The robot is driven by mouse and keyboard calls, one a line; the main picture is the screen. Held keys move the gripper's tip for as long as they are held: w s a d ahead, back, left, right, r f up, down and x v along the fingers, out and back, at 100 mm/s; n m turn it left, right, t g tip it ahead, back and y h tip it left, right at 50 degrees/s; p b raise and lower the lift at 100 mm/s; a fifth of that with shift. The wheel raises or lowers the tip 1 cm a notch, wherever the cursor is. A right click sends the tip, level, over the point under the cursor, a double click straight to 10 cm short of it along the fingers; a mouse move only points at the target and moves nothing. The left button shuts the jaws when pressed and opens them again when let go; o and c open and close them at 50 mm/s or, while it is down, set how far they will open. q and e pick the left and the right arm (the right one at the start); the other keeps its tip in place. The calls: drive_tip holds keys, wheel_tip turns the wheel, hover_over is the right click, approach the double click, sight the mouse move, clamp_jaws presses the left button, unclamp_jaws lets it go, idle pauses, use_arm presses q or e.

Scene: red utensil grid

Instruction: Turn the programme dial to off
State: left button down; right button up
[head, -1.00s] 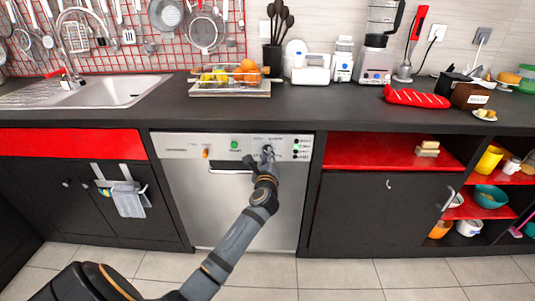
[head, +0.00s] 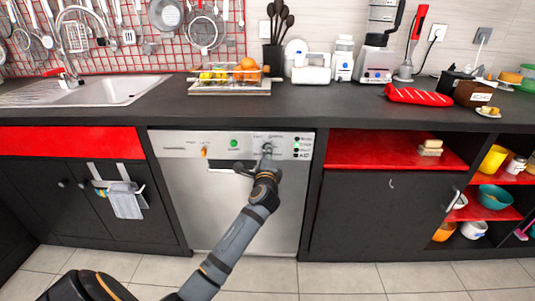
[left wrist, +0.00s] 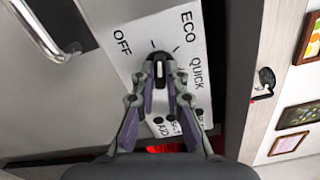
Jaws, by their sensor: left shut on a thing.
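The dishwasher (head: 178,190) has a silver front with a control panel along its top. The programme dial (left wrist: 160,62) is a dark knob with a white pointer mark, on a panel (left wrist: 205,25) lettered OFF, ECO and QUICK, with another partly hidden label below. In the wrist view OFF lies to the left of the dial, and the white mark runs roughly up and down the picture. My left gripper (left wrist: 160,82) is shut on the dial, a finger on each side. In the head view the left gripper (head: 266,158) covers most of the dial. My right gripper is not in view.
The dishwasher's bar handle (left wrist: 40,28) is close beside the panel. A green button (head: 234,143) and an orange one (head: 204,152) are further left on the panel. The worktop (head: 330,110) overhangs above. Red open shelves (head: 375,150) are on the right.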

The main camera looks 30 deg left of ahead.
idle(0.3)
use_arm(q)
drive_tip(key=n+b, duration=0.1)
drive_tip(key=n, duration=0.2)
drive_tip(key=shift+f, duration=0.1)
drive_tip(key=c, duration=1.2)
unclamp_jaws()
